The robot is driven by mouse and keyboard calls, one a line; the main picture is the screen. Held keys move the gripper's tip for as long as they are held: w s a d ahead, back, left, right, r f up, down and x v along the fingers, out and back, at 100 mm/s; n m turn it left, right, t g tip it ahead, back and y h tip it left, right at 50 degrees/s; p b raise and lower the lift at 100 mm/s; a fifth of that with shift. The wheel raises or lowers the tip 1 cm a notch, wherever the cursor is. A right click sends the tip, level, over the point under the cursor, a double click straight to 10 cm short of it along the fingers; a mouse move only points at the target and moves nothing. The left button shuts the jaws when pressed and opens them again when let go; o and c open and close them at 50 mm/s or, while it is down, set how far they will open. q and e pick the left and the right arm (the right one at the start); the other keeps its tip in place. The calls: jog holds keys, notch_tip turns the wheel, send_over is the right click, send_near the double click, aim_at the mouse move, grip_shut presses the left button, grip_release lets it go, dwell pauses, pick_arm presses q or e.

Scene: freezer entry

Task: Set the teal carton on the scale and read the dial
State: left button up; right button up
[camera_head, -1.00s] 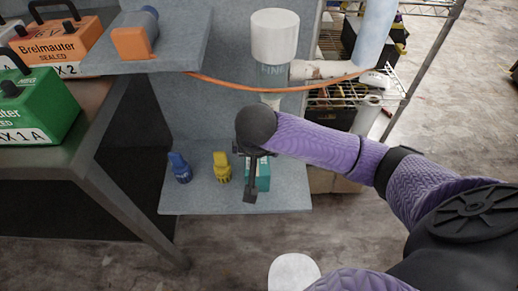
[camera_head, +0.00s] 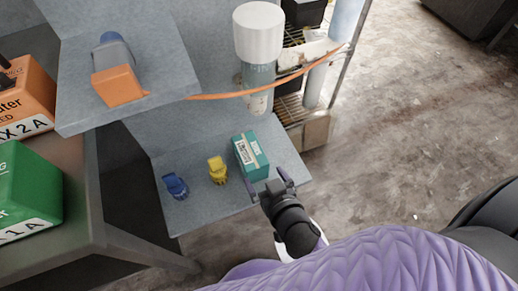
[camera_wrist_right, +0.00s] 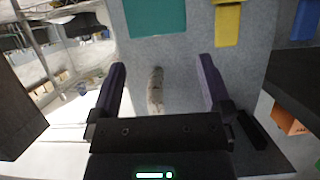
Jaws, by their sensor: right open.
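The teal carton (camera_head: 251,157) with a white label stands on the lower grey shelf (camera_head: 215,201), right of a yellow item. My right gripper (camera_head: 268,182) is open and empty just in front of the carton, near the shelf's front edge. In the right wrist view, the carton (camera_wrist_right: 155,17) shows at the top, beyond the spread fingers (camera_wrist_right: 160,68) and apart from them. I cannot make out a scale or dial. My left gripper is not in view.
A yellow item (camera_head: 217,169) and a blue item (camera_head: 176,186) stand left of the carton. The upper shelf (camera_head: 165,98) holds an orange and grey object (camera_head: 117,86). A white-topped cylinder (camera_head: 258,32) and orange hose (camera_head: 225,96) are above. Floor at right is clear.

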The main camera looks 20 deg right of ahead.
aim_at(256, 163)
jog(key=b+x, duration=0.3)
jog(key=x, duration=0.6)
jog(key=shift+f+b, duration=0.25)
jog(key=shift+b, duration=0.1)
jog(key=shift+w, duration=0.15)
jog(key=shift+r, duration=0.1)
jog(key=shift+c, duration=0.3)
jog(key=c, duration=1.2)
grip_shut()
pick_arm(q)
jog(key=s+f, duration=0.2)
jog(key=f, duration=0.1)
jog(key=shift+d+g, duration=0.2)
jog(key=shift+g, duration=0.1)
